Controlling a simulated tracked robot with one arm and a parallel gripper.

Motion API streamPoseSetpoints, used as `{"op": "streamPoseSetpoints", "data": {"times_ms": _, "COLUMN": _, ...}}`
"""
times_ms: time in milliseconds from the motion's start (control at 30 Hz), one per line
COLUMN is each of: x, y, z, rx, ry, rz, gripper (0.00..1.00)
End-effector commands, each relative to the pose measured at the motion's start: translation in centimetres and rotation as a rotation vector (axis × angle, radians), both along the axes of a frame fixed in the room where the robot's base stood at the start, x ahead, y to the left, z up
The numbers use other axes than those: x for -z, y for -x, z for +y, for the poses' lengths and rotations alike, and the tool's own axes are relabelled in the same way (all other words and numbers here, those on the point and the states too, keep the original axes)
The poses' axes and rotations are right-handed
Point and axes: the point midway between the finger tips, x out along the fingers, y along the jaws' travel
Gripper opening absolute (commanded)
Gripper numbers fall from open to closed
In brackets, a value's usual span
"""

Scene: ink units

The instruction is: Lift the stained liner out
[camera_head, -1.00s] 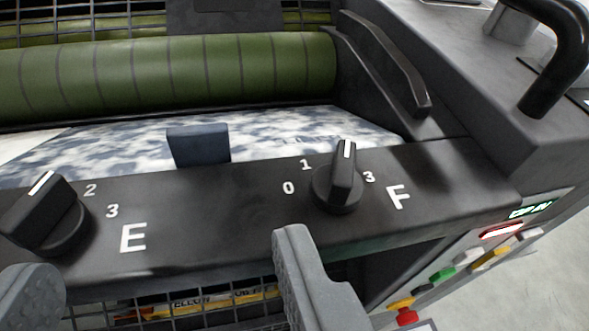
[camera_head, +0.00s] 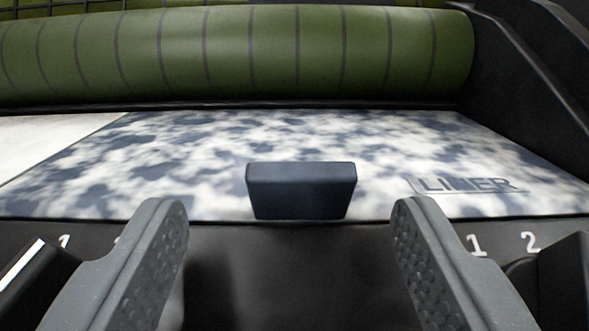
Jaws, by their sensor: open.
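The stained liner (camera_head: 210,165) lies flat in the machine, white with dark blue-grey blotches and the word LINER at its right. A dark blue block-like tab (camera_head: 301,190) stands up at its front edge, near the middle of the view. My gripper (camera_head: 290,215) is open, one finger to the left and one to the right. The tab stands between the fingers' lines but farther off, and neither finger appears to touch it. The gripper is empty.
A ribbed green roller (camera_head: 240,50) spans the back behind the liner. A plain white surface (camera_head: 50,145) lies left of it. A dark side wall (camera_head: 535,70) rises at right.

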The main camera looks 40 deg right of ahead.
Motion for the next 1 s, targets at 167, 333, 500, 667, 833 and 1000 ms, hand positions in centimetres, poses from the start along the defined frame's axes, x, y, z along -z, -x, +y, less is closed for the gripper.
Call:
{"op": "streamPoseSetpoints", "data": {"times_ms": 167, "x": 0.6, "y": -1.1, "z": -1.2, "rx": 0.003, "ry": 0.000, "rz": 0.001, "gripper": 0.60}}
{"op": "streamPoseSetpoints", "data": {"times_ms": 333, "x": 1.3, "y": -2.4, "z": -2.2, "rx": 0.003, "ry": -0.001, "rz": -0.001, "gripper": 0.60}}
{"op": "streamPoseSetpoints", "data": {"times_ms": 500, "x": 1.8, "y": -3.1, "z": -2.7, "rx": 0.002, "ry": -0.001, "rz": 0.001, "gripper": 0.60}}
{"op": "streamPoseSetpoints", "data": {"times_ms": 667, "x": 1.9, "y": -3.3, "z": -2.8, "rx": 0.002, "ry": -0.001, "rz": 0.001, "gripper": 0.60}}
{"op": "streamPoseSetpoints", "data": {"times_ms": 833, "x": 1.8, "y": -3.3, "z": -2.8, "rx": 0.002, "ry": 0.000, "rz": 0.000, "gripper": 0.54}}
{"op": "streamPoseSetpoints", "data": {"times_ms": 1000, "x": 1.8, "y": -3.3, "z": -2.7, "rx": 0.001, "ry": 0.000, "rz": 0.000, "gripper": 0.07}}
